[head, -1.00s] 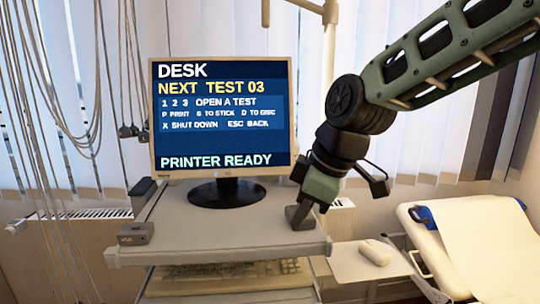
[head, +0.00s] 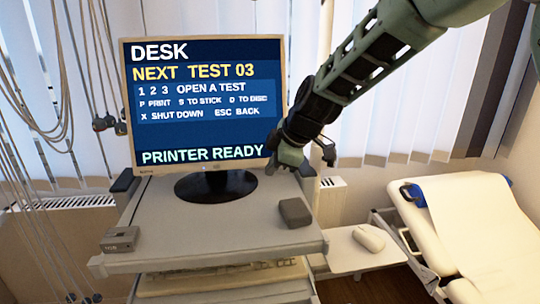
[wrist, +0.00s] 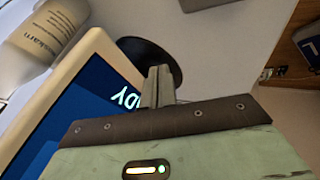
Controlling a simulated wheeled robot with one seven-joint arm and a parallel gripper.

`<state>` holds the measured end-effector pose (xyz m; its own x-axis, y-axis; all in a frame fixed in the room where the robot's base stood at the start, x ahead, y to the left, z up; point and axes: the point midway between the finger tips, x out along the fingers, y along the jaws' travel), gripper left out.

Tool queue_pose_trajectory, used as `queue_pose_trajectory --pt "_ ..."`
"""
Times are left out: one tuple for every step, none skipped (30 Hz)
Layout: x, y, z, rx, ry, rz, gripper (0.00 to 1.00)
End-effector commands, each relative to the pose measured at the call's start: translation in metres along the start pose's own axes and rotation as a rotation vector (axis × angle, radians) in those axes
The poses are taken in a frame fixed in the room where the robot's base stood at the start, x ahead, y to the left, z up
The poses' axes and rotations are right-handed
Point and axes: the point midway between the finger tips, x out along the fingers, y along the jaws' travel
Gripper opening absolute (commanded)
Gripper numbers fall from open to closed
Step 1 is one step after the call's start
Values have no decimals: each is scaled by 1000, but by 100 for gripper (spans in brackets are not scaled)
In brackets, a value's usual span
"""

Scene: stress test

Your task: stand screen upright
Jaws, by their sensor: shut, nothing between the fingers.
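The screen (head: 200,105) stands upright on its round black foot (head: 215,186) on the grey cart top (head: 160,215). It is lit and shows "DESK" and "PRINTER READY". My gripper (head: 288,158) is at the screen's lower right corner, with its fingers shut and empty. In the wrist view the shut fingers (wrist: 158,86) appear in front of the black foot (wrist: 165,58), beside the screen's pale frame (wrist: 92,45). I cannot tell whether they touch the screen.
A small dark block (head: 296,212) lies on the cart's right side, and a grey box (head: 120,240) at its front left corner. A keyboard shelf (head: 220,280) is below. A white bottle (wrist: 35,45) shows in the wrist view. A couch (head: 470,220) stands right.

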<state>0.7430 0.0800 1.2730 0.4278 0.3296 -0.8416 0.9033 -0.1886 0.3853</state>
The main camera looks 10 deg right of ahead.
Motion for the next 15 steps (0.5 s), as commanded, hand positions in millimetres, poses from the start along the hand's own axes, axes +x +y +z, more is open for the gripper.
queue_pose_trajectory --pt "3 7 0 3 -2 -1 0" --pt "5 12 0 2 -1 0 0" --pt "9 15 1 3 -2 -1 0" --pt "11 18 1 2 -2 0 0" --pt "13 21 2 1 -2 0 0" --pt "16 24 2 3 -1 0 0" --pt "17 26 2 3 -1 0 0" --pt "19 27 3 1 -1 0 0" --pt "21 29 3 1 -1 1 0" --pt "22 30 3 1 0 1 0" --pt "23 31 3 2 0 1 0" --pt "24 31 4 2 0 1 0" --pt "24 32 4 2 0 1 0" --pt "25 32 4 1 0 1 0" --pt "25 32 4 1 0 1 0"
